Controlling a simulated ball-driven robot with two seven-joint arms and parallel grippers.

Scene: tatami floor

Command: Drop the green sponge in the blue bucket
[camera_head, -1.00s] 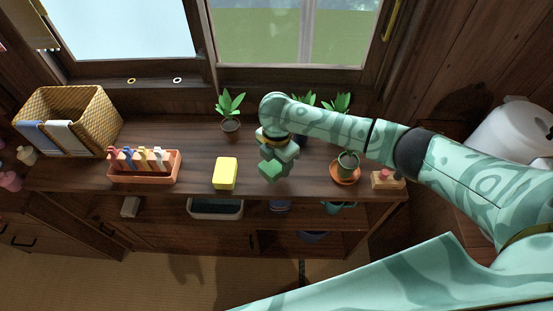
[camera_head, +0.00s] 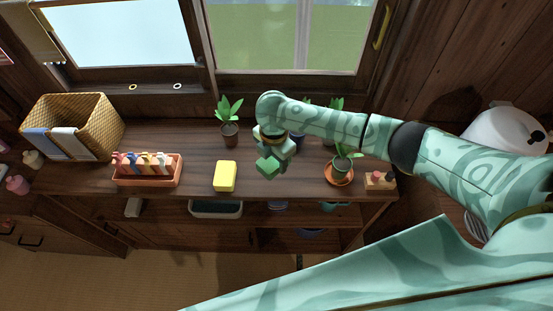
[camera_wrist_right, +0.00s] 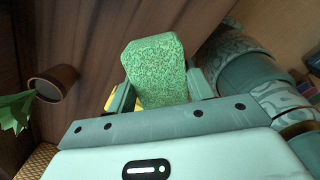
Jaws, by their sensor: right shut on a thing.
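The green sponge (camera_head: 270,166) is held in my right gripper (camera_head: 272,158), above the wooden counter and to the right of the yellow sponge. In the right wrist view the sponge (camera_wrist_right: 158,70) is a speckled green block between the two fingers of the right gripper (camera_wrist_right: 161,92), which are shut on it. Several blue items show only partly: one on the shelf under the counter (camera_head: 277,206), one lower down (camera_head: 311,232). I cannot tell which of them is the blue bucket. My left gripper is out of view.
The yellow sponge (camera_head: 225,176) lies on the counter (camera_head: 200,150). A terracotta tray (camera_head: 147,178) with pegs and a wicker basket (camera_head: 104,127) stand left. Potted plants stand by the window (camera_head: 229,133) and at right on a saucer (camera_head: 339,178). A grey tub (camera_head: 215,209) is below.

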